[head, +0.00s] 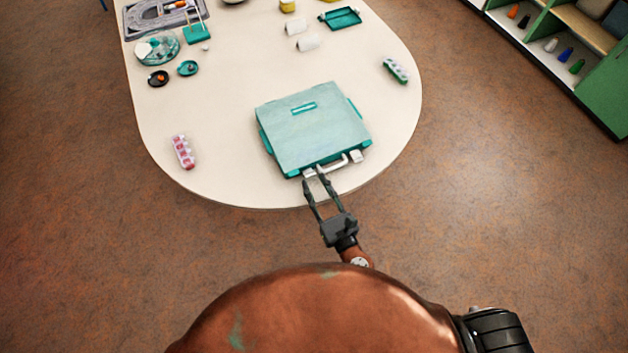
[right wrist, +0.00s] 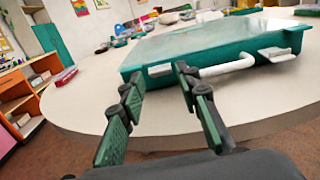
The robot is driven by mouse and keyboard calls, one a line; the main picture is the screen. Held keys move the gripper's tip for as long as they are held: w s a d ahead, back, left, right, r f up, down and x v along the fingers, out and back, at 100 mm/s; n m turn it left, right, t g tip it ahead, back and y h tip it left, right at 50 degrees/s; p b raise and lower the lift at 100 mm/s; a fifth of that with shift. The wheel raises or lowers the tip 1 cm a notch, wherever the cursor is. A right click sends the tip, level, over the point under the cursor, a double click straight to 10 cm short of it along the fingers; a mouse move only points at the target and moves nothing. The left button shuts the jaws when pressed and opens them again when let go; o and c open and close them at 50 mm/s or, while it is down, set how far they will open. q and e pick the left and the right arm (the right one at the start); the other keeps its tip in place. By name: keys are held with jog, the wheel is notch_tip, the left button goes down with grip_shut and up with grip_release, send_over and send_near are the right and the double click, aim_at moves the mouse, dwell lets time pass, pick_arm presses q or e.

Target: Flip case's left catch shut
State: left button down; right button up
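The teal case (head: 313,128) lies with its lid down near the table's front edge. Its left catch (right wrist: 160,70) is a small white block that looks flat against the front wall; it also shows in the head view (head: 309,172). The right catch (right wrist: 277,54) sticks out from the front. The white handle (right wrist: 228,67) is between the catches. My right gripper (head: 316,181) is in front of the left catch, fingers apart and empty. In the right wrist view its fingertips (right wrist: 156,80) appear either side of that catch; I cannot tell whether they touch it. My left gripper is out of view.
On the table (head: 225,120) are a pink bead box (head: 183,151) at left and a green one (head: 396,71) at right. White rolls (head: 308,43), a teal tray (head: 340,17) and round dishes (head: 157,49) stand farther back. The table is clear beside the case.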

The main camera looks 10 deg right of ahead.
jog(key=shift+x, duration=0.9)
jog(key=shift+c, duration=0.2)
grip_shut()
